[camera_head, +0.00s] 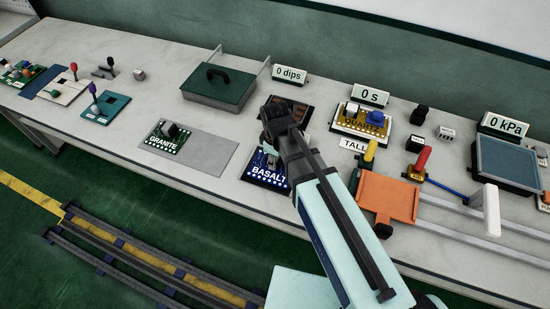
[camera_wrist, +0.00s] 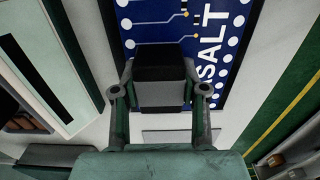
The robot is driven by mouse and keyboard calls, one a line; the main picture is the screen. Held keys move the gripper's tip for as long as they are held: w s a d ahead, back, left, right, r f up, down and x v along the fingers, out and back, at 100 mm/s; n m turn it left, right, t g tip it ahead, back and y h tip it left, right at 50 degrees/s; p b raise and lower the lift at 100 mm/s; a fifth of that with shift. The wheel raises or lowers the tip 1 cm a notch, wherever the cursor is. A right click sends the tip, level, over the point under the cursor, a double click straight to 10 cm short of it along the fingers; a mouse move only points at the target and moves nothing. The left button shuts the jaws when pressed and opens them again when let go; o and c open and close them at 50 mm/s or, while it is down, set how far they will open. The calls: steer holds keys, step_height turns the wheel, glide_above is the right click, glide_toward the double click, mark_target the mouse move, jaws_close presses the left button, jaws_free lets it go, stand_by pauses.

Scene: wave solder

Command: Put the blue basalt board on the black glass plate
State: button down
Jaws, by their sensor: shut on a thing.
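The blue basalt board (camera_head: 257,165), lettered BASALT with white dots along its edge, is below my gripper (camera_head: 270,142) near the front of the bench. In the wrist view the board (camera_wrist: 205,28) fills the top middle. My gripper (camera_wrist: 160,88) is shut on a dark block standing on the board, which looks like its grip. A dark margin (camera_wrist: 233,85) shows along the board's edge and may be the black glass plate. I cannot tell whether the board touches it or hovers just above. My arm hides part of the board in the head view.
The green granite board (camera_head: 165,142) lies left on a grey plate (camera_head: 208,153). A lidded green box (camera_head: 220,88) stands behind. The yellow quartz board (camera_head: 347,118), a TALL label (camera_head: 354,144) and an orange carriage (camera_head: 387,195) are to the right.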

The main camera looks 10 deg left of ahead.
steer(key=shift+f, duration=0.2)
steer(key=c, duration=0.5)
jaws_free()
steer(key=shift+c, duration=0.2)
step_height(320, 180, up, 12)
stand_by(0.4)
